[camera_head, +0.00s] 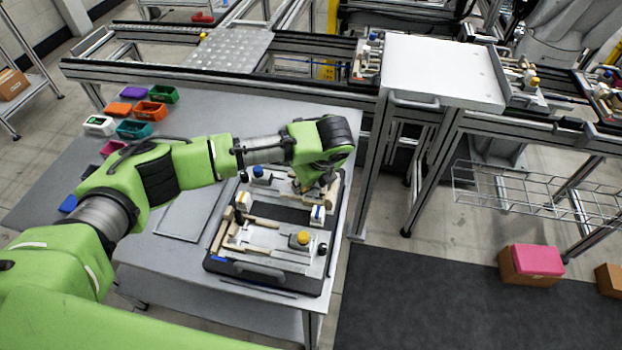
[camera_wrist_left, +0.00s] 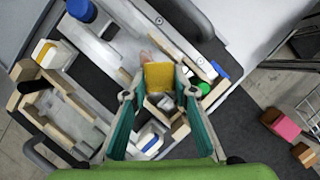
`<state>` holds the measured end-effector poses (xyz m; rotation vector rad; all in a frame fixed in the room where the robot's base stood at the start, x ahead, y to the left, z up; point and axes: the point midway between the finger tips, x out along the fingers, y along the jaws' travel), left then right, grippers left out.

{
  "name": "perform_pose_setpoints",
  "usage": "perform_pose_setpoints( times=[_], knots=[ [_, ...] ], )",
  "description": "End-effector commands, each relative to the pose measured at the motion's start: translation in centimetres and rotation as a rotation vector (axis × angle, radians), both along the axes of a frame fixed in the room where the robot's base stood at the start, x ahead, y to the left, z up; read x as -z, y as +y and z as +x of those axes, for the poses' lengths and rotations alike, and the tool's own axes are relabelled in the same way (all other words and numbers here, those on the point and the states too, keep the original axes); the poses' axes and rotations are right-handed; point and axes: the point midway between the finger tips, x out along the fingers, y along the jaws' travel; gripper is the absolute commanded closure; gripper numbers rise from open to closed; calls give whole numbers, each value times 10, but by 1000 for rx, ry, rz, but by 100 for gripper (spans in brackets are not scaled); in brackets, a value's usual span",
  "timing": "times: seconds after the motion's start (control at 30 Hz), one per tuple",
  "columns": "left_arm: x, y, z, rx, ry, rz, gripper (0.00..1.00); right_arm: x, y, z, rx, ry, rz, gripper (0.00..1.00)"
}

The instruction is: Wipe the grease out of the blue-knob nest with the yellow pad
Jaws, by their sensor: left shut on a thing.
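The pallet fixture (camera_head: 262,272) lies on the grey table, with wooden and white nest parts on it. The blue knob (camera_head: 258,171) stands at its far left corner; a blue knob also shows at the top left of the left wrist view (camera_wrist_left: 82,10). My left gripper (camera_head: 327,186) is over the fixture's far right part. In the left wrist view its teal fingers (camera_wrist_left: 158,93) are shut on the yellow pad (camera_wrist_left: 158,76). A small brownish patch (camera_wrist_left: 147,55) shows just beyond the pad; I cannot tell whether it is grease. The pad's underside is hidden. My right gripper is not in view.
A yellow knob (camera_head: 302,238) and a white block with a blue stripe (camera_head: 317,215) stand on the fixture. Several coloured bins (camera_head: 150,111) stand at the table's far left. A flat grey plate (camera_head: 185,215) lies left of the fixture. A white-topped stand (camera_head: 440,72) is behind right.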

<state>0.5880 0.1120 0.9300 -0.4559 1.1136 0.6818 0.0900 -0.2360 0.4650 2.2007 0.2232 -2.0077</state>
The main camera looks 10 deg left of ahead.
Motion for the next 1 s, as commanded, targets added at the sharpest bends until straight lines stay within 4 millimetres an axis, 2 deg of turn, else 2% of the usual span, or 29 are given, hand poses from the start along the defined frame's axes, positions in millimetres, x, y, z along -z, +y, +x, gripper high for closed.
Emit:
perform_pose_setpoints(
  times=[0.1,0.37,0.7,1.0],
  knots=[
    [0,14,-2,-5,10,6,92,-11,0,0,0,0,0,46],
    [2,24,-2,-5,10,9,92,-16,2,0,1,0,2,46],
    [0,52,-1,-6,9,8,92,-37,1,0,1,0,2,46],
    [0,51,1,-3,4,5,92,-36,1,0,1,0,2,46]
  ],
)
